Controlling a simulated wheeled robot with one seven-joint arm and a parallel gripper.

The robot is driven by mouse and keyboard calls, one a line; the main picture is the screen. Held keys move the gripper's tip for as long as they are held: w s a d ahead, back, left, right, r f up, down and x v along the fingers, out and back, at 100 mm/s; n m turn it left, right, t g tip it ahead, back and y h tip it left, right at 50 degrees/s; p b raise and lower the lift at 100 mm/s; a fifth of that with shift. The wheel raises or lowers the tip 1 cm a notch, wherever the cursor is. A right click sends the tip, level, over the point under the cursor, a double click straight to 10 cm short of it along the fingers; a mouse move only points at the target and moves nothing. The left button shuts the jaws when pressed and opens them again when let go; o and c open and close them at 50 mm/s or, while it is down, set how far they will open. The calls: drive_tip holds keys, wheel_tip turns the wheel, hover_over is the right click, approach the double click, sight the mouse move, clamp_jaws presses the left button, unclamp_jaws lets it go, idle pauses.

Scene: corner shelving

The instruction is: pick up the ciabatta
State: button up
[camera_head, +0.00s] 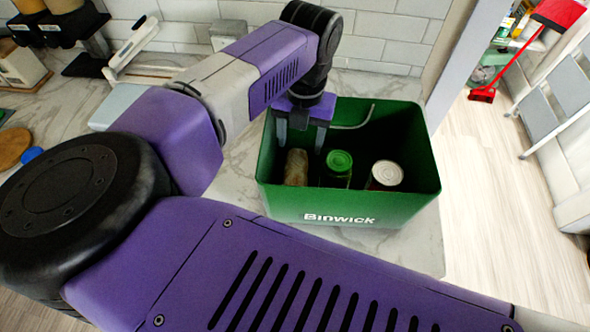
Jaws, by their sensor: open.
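A light brown, elongated item that looks like the ciabatta (296,168) stands in the left part of a green bin (325,207) marked "Binwick". My gripper (300,142) points down into the bin from above. Its two fingers are apart, one to each side of the space above the brown item. I see nothing between them. I cannot tell how far above or behind the item the fingertips are. The item's lower part is hidden by the bin's front wall.
Right of the brown item in the bin stand a green-lidded jar (339,162) and a white-lidded jar (387,173). The bin's walls surround all three. The bin stands on a marble counter (236,181) by a tiled wall. A step stool (560,95) stands at the far right.

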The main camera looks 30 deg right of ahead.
sight(298, 155)
wheel_tip(298, 155, down, 6)
drive_tip(key=shift+w+a+f+b, duration=0.1)
drive_tip(key=shift+a+b, duration=0.05)
drive_tip(key=shift+b, duration=0.85)
drive_tip(key=c, duration=1.1)
